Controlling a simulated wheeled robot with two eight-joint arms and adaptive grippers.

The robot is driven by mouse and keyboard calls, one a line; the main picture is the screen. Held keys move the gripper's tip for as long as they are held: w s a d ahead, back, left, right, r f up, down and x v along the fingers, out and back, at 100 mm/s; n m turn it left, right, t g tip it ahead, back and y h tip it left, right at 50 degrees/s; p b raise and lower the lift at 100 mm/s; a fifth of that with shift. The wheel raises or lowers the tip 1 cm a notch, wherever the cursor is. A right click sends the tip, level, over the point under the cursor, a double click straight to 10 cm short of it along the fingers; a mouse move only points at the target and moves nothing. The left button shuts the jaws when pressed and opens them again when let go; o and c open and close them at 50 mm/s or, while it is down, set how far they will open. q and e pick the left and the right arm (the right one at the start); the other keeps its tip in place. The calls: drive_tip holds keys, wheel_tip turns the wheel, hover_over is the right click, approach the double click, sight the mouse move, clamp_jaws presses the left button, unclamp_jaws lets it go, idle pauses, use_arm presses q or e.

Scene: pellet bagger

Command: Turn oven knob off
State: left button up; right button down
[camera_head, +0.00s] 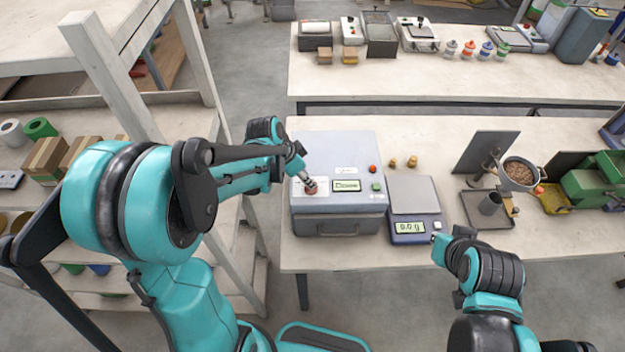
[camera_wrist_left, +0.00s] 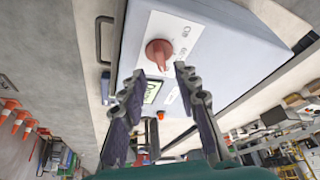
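The oven (camera_head: 340,208) is a grey-blue box on the front table, with a handle, a small display and a front panel. Its red knob (camera_head: 311,187) is at the left of that panel. The left wrist view shows the knob (camera_wrist_left: 158,52) on a white plate whose lettering I cannot read clearly. My left gripper (camera_head: 304,178) is close to the knob. Its fingers (camera_wrist_left: 157,72) are spread apart with nothing between the tips, and the knob appears just beyond them. My right gripper (camera_head: 440,243) is by the table's front edge, below the scale; its fingers are too small to judge.
A scale (camera_head: 414,195) with a lit display stands right of the oven. Two small brass-coloured pieces (camera_head: 402,162) lie behind it. A shelf (camera_head: 170,118) with boxes stands to the left.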

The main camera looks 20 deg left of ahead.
use_arm(q)
drive_tip(key=x, duration=0.3)
drive_tip(key=shift+w, duration=0.1)
drive_tip(key=shift+w+d+f, duration=0.1)
drive_tip(key=shift+d+f, duration=0.05)
drive_tip(key=shift+f, duration=0.4)
clamp_jaws()
